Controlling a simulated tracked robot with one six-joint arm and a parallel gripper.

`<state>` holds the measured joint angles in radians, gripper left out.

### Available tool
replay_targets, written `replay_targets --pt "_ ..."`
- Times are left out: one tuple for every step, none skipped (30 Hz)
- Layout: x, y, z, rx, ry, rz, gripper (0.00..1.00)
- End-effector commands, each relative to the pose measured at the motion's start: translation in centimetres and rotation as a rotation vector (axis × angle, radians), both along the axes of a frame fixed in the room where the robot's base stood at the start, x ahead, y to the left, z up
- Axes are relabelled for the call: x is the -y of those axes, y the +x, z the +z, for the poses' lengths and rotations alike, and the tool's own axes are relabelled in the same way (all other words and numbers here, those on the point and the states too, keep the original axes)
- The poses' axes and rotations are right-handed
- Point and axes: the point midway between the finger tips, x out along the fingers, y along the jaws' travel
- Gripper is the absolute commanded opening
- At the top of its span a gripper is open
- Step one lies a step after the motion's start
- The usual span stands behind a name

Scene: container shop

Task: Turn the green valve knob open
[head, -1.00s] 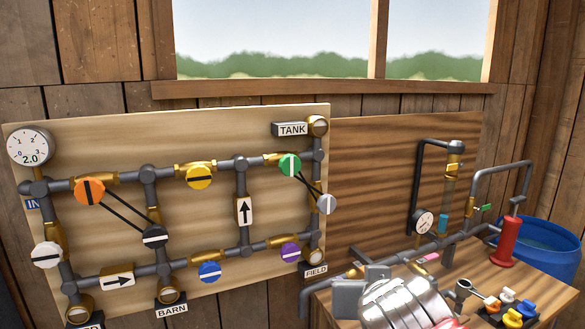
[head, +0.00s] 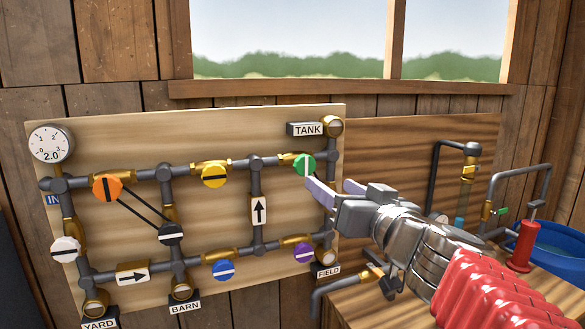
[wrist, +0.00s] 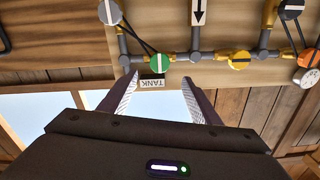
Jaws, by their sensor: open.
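The green valve knob (head: 305,165) is at the upper right of the pipe board, on the pipe below the TANK label. Its white stripe stands upright, across the level pipe. My gripper (head: 328,187) is open and empty, in front of the board just right of and below the green knob. In the wrist view, the green knob (wrist: 159,62) shows beyond and between the open fingertips (wrist: 160,83), apart from them. Dark bars join it to a pale grey knob (wrist: 109,12). My gripper hides that grey knob in the head view.
Other knobs on the board (head: 100,128) are orange (head: 107,187), yellow (head: 215,174), blue (head: 223,270) and purple (head: 304,252). A pressure gauge (head: 50,143) is at upper left. A bench (head: 350,305) with pipes and a red cylinder (head: 524,245) stands at right.

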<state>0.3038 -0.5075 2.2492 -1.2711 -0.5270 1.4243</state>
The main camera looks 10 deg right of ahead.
Motion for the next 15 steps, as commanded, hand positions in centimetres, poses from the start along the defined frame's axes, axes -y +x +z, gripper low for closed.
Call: replay_targets --pt "0.0 0.0 0.0 0.0 0.0 0.0 0.57" --pt "0.0 0.0 0.0 0.0 0.0 -0.001 0.57" --pt "0.0 0.0 0.0 0.0 0.0 -0.001 0.57" --pt "0.0 0.0 0.0 0.001 0.0 -0.001 0.57" --pt "0.0 0.0 0.0 0.001 0.0 -0.001 0.57" --pt "0.0 0.1 0.0 0.0 0.0 -0.001 0.57" --pt "0.0 0.1 0.0 0.0 0.0 -0.001 0.57" --pt "0.0 0.2 0.0 0.0 0.0 -0.001 0.57" --pt "0.0 0.4 0.0 0.0 -0.001 -0.001 0.57" --pt "-0.1 0.5 0.0 0.0 -0.001 -0.001 0.57" --pt "-0.1 0.7 0.0 0.001 -0.002 -0.001 0.57" --pt "-0.2 1.0 0.1 0.001 -0.001 0.0 0.57" --pt "-0.2 1.2 0.1 0.001 0.0 0.0 0.57" --pt "-0.3 1.5 0.0 0.0 0.0 0.0 0.57" --pt "-0.4 1.9 0.0 0.0 -0.001 0.0 0.57"
